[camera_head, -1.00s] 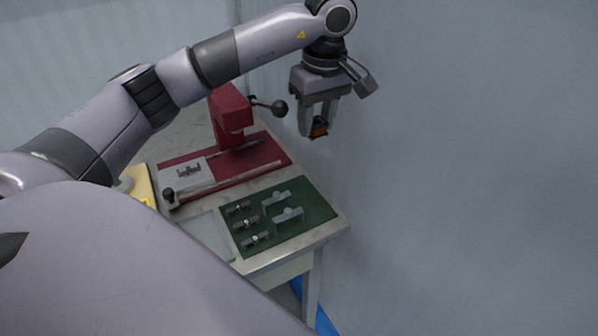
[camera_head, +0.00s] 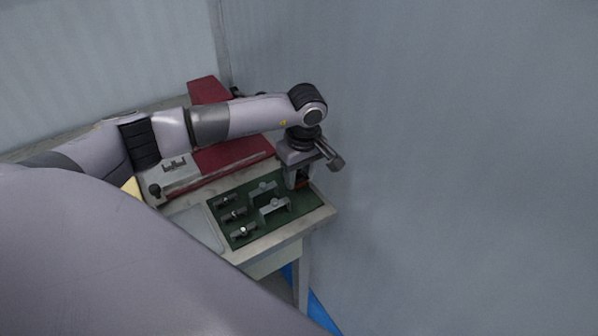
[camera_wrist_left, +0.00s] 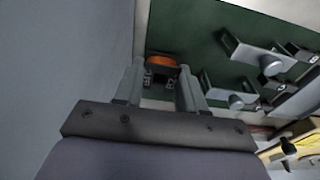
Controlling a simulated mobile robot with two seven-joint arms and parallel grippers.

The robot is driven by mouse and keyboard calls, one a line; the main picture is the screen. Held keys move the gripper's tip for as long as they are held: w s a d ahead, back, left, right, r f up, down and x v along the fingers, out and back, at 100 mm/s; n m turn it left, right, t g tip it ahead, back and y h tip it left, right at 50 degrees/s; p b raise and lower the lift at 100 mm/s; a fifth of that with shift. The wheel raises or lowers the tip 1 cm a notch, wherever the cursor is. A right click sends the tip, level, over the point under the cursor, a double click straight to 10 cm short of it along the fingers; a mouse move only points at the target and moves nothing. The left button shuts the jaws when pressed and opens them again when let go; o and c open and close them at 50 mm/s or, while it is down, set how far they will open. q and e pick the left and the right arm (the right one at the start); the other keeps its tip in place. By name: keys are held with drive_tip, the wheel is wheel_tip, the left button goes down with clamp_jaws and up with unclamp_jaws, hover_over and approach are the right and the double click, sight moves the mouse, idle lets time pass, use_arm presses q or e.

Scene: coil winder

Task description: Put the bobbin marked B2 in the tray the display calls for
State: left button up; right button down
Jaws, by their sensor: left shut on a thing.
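My left gripper (camera_head: 297,183) is at the far right end of the green mat (camera_head: 241,235), pointing down. It is shut on a small dark bobbin with an orange part (camera_head: 303,182). In the left wrist view the bobbin (camera_wrist_left: 162,63) is between the fingertips, with pale markings that seem to read B2. It is low over the mat; I cannot tell whether it touches. No display can be made out. My right gripper is not in view.
Several grey brackets (camera_head: 274,206) stand on the mat beside the gripper. A dark red machine (camera_head: 233,155) is behind, below my left forearm. A pale flat panel (camera_head: 202,228) lies left of the mat. A wall rises close on the right.

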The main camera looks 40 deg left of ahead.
use_arm(q)
drive_tip(key=o, duration=0.6)
drive_tip(key=shift+f, duration=0.15)
drive_tip(key=o, duration=0.5)
drive_tip(key=shift+c, duration=0.2)
